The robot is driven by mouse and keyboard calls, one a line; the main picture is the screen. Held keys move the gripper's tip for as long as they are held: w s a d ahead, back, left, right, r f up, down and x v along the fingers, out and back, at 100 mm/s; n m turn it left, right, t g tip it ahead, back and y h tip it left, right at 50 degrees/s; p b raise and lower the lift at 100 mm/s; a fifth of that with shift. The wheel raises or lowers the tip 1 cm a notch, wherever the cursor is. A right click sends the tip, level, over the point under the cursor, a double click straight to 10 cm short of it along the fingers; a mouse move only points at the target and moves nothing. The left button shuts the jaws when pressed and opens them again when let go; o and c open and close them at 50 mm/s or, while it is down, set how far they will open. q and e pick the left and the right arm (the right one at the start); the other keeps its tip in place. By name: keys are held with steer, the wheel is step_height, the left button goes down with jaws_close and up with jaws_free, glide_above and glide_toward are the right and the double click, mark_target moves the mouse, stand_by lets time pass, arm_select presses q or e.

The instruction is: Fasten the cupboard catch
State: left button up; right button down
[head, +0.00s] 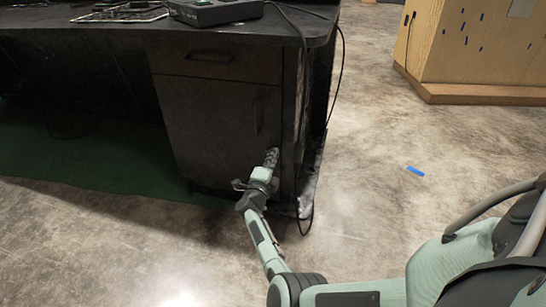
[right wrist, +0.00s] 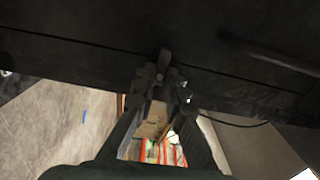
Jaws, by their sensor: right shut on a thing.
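The dark cupboard door (head: 212,125) sits under a drawer in the dark desk and looks closed in the head view. My right gripper (head: 271,158) is at the door's right edge, below the door's upright handle (head: 258,115). In the right wrist view, my right gripper (right wrist: 162,82) has its fingertips around a small dark catch (right wrist: 163,58) at the seam of the cupboard front. It is shut on the catch. The fingers hide part of the catch, and I cannot tell whether it is fastened. My left gripper is not in view.
A drawer (head: 215,62) with a handle is above the door. A black box (head: 215,10) stands on the desktop (head: 110,28). Black cables (head: 303,120) hang down the desk's right side, close to my right gripper. The concrete floor (head: 370,190) is open to the right.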

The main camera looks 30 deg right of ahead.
steer(key=shift+d+r, duration=0.1)
steer(key=c, duration=1.6)
jaws_free()
